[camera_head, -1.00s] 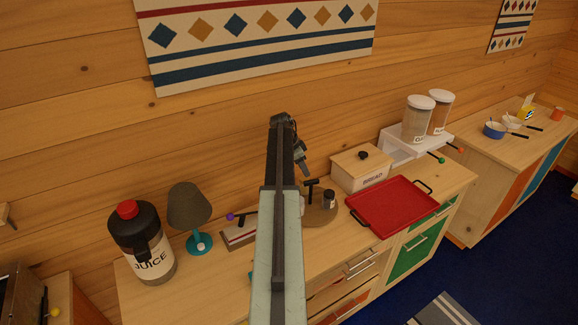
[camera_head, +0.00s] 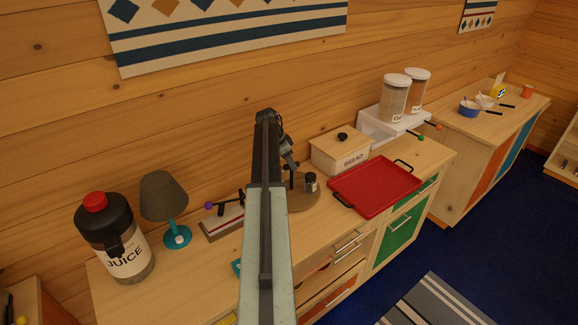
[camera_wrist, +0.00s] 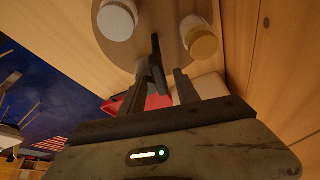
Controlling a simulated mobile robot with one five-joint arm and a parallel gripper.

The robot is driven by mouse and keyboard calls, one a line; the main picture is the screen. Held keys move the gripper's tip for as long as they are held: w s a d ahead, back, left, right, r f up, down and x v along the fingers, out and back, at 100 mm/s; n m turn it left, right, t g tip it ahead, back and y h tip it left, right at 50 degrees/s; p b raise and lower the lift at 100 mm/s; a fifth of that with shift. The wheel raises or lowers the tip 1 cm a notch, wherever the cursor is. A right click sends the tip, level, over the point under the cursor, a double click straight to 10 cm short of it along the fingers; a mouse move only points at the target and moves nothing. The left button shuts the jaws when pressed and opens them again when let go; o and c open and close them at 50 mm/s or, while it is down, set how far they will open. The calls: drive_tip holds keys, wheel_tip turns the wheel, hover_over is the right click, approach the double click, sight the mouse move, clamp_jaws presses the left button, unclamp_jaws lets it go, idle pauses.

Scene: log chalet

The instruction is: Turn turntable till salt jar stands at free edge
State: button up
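The round brown turntable (camera_head: 304,201) stands on the counter, partly hidden behind my arm. A small dark jar (camera_head: 310,182) with a label stands near its right side. In the wrist view the turntable (camera_wrist: 160,12) carries a white-lidded jar (camera_wrist: 117,20) and a jar with a tan top (camera_wrist: 199,40). No label is readable, so I cannot tell which is the salt jar. A dark upright handle (camera_wrist: 156,62) rises from the turntable. My gripper (camera_wrist: 160,82) is open, its fingers apart on either side of the handle's line. My gripper (camera_head: 289,160) is just above the turntable.
A red tray (camera_head: 375,188) and a bread box (camera_head: 340,150) stand right of the turntable. The log wall is close behind.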

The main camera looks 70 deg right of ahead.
clamp_jaws()
idle(1.3)
